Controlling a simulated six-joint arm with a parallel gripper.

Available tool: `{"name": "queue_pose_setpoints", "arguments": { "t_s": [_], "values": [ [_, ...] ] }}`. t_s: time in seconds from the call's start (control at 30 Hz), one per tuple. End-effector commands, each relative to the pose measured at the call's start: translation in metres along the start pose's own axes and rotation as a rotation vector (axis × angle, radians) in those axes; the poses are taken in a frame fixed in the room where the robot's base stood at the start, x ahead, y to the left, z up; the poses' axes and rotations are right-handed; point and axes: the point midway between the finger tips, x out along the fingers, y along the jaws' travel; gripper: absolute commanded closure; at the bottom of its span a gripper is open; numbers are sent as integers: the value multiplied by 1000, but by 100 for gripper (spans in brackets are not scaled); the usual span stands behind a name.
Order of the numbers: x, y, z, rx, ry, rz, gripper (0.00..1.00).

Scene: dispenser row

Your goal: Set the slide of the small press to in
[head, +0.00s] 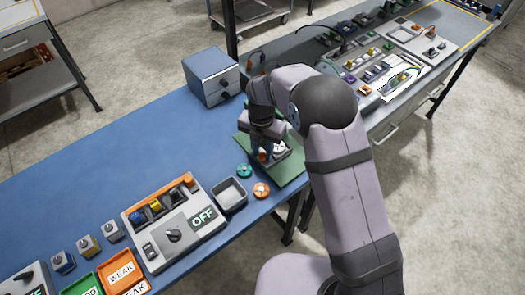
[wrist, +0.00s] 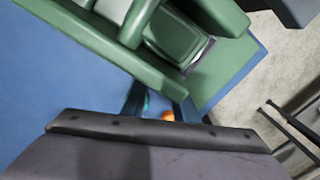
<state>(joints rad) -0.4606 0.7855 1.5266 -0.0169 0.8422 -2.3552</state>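The small press seems to be the green-based device (head: 291,171) near the table's right end; my arm and gripper cover much of it in the head view. In the wrist view its green body (wrist: 95,37) fills the upper middle, with a green block and a pale, shiny part beside it. I cannot make out which part is the slide or how it is set. My gripper (wrist: 160,108) is at the press, pointing down. Its two dark fingers stand apart with nothing seen held between them. I cannot tell whether they touch the press.
A teal disc (head: 244,170), an orange disc (head: 261,190) and a grey tray (head: 229,194) lie close in front of the press. A grey box with a knob (head: 211,77) stands behind. A panel reading OFF (head: 174,228) is at the left. The blue table's middle (head: 130,145) is clear.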

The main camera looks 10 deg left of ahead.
Motion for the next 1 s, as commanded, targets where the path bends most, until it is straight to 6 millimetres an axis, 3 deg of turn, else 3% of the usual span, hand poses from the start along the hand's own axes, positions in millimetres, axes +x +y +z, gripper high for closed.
{"name": "queue_pose_setpoints", "arguments": {
  "t_s": [0.6,0.97,1.0],
  "values": [
    [-66,0,0,0,-1,1,74],
    [-72,0,0,0,0,0,74],
    [-72,0,0,0,0,0,64]
  ]
}}
